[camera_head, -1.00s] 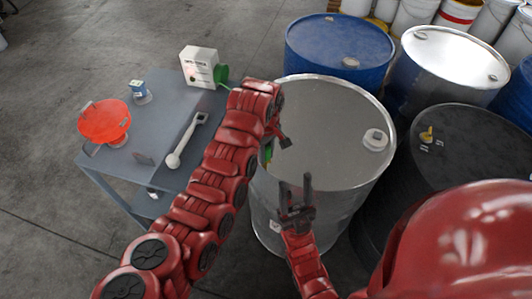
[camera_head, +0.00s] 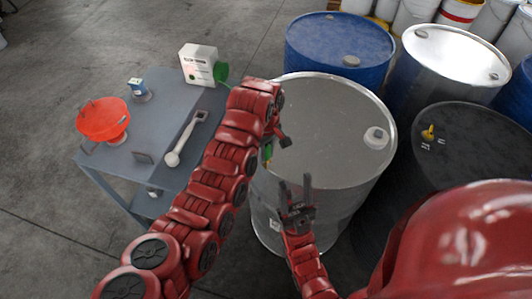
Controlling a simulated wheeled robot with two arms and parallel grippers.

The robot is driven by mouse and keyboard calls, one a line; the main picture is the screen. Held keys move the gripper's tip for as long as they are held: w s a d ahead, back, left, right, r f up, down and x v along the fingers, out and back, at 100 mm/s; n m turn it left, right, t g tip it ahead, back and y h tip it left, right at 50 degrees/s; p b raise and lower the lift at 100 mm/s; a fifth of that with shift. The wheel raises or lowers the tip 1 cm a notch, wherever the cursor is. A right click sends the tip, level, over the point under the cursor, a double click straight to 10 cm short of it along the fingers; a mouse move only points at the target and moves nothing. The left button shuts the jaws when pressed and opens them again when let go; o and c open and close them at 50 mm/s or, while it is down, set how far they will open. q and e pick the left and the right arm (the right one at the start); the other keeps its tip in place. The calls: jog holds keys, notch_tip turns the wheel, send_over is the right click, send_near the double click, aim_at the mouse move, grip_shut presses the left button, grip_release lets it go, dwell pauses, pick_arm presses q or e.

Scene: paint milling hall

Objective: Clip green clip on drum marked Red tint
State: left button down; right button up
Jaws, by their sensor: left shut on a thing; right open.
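A steel drum with a grey lid (camera_head: 325,115) stands in the middle; I cannot read a Red tint marking on it. My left gripper (camera_head: 274,146) is at the drum's near left rim, shut on the green clip (camera_head: 267,153). The clip is mostly hidden by the gripper and arm. It shows as a small green piece against the drum's upper left side; I cannot tell whether it touches the rim. My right gripper (camera_head: 295,188) is open and empty, fingers pointing up, in front of the drum's near side.
Blue (camera_head: 340,45), silver (camera_head: 455,58) and black (camera_head: 470,150) drums crowd the back and right.

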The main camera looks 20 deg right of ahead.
pick_arm(q)
jog(key=shift+f+b, duration=0.75)
jog(key=shift+f, duration=0.65)
jog(key=c, duration=0.6)
grip_release()
jog(key=shift+o, duration=0.2)
jog(key=shift+r, duration=0.1)
jog(key=shift+r, duration=0.15)
notch_tip(320, 180, up, 2)
jog(key=shift+w+r+b, duration=0.1)
jog(key=shift+r+b, duration=0.15)
jog(key=shift+b, duration=0.4)
notch_tip(320, 180, up, 6)
jog(key=shift+a+r+p, duration=0.1)
jog(key=shift+p, duration=0.5)
notch_tip(320, 180, up, 8)
jog(key=b, duration=0.1)
jog(key=shift+r, duration=0.15)
